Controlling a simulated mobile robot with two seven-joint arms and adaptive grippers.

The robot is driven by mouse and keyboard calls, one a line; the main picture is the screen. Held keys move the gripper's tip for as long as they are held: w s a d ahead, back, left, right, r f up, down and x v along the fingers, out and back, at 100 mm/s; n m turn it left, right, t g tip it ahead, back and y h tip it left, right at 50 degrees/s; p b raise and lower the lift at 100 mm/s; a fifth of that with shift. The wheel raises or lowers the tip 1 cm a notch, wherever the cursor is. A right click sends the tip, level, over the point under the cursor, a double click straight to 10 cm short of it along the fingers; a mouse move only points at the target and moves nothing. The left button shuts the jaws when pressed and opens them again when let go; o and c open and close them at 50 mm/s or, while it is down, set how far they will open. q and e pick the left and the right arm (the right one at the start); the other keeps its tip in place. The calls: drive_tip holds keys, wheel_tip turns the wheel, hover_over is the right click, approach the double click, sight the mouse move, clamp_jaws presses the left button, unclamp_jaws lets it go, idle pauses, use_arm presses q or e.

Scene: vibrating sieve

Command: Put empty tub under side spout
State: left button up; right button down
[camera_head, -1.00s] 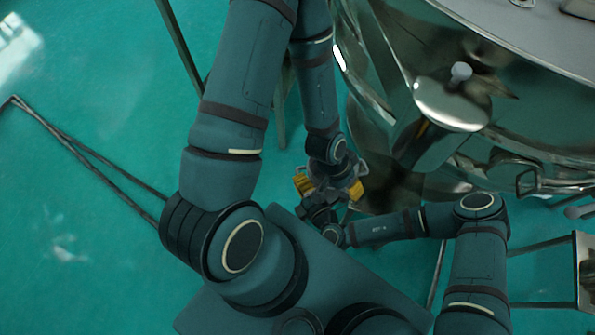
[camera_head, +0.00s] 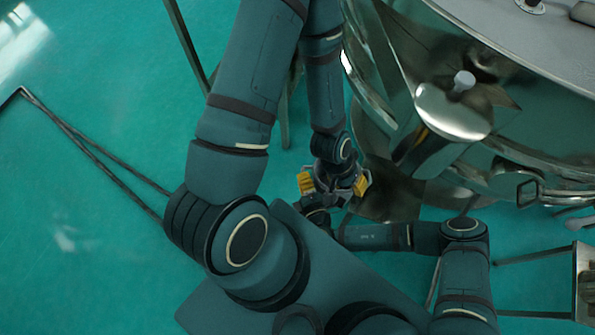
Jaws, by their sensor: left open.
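The vibrating sieve is the large shiny metal drum (camera_head: 540,130) at the upper right. A metal spout-like part (camera_head: 440,125) sticks out from its side, down and to the left. My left gripper (camera_head: 335,185), with yellow finger pads, is open below and left of that part, apart from it. My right gripper (camera_head: 318,214) is a dark shape close beside the left one, partly hidden by it and by my arm. Its fingers cannot be made out. I cannot make out an empty tub; the area under the grippers is largely covered by my arms and body.
The green floor (camera_head: 90,200) is open at the left, with a thin dark frame (camera_head: 95,145) lying across it. A metal stand (camera_head: 585,285) is at the lower right edge. The drum's curved wall lies close to the grippers' right.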

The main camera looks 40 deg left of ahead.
sight(369, 182)
drive_tip(key=shift+w+d+f+p, duration=0.25)
drive_tip(key=shift+w+d+f, duration=0.1)
drive_tip(key=shift+w+d, duration=0.3)
drive_tip(key=shift+w+d+f+p, duration=0.2)
drive_tip(key=shift+w+d+f, duration=0.2)
drive_tip(key=shift+d, duration=0.35)
drive_tip(key=shift+w+d+f+b, duration=0.1)
drive_tip(key=shift+w+d+b, duration=0.45)
drive_tip(key=shift+w+d, duration=1.45)
drive_tip(key=shift+w+d+b, duration=0.6)
drive_tip(key=shift+w+d, duration=0.85)
drive_tip(key=shift+d, duration=0.95)
drive_tip(key=shift+w+d+f+b, duration=0.1)
drive_tip(key=shift+w+d+b, duration=0.45)
drive_tip(key=shift+w+d, duration=1.45)
drive_tip(key=shift+s+d+f+b, duration=0.25)
drive_tip(key=shift+f+b, duration=0.15)
drive_tip(key=shift+f, duration=0.05)
drive_tip(key=shift+f+b, duration=0.65)
drive_tip(key=shift+f, duration=0.2)
drive_tip(key=c, duration=1.1)
unclamp_jaws()
drive_tip(key=shift+o, duration=0.2)
drive_tip(key=v, duration=1.2)
